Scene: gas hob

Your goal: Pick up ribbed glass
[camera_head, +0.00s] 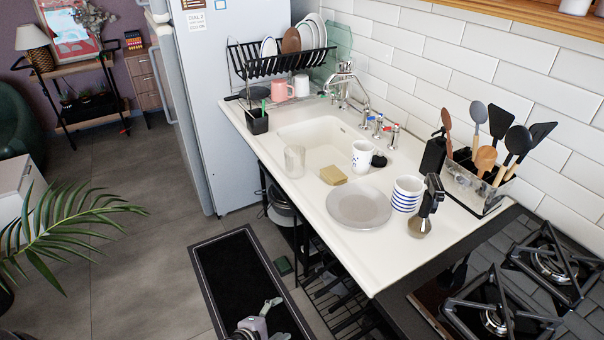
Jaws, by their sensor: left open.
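The ribbed glass (295,161) is a clear tumbler standing upright on the white counter, at the left front edge of the sink. My left gripper (272,304) shows at the bottom of the view, over the dark floor mat. It is open and empty, well below and in front of the counter, apart from the glass. My right gripper is not in the view.
Near the glass are a yellow sponge (333,175), a patterned white mug (362,156) and a grey plate (359,206). A black brush holder (257,121) stands behind the glass. The gas hob (552,262) is at right.

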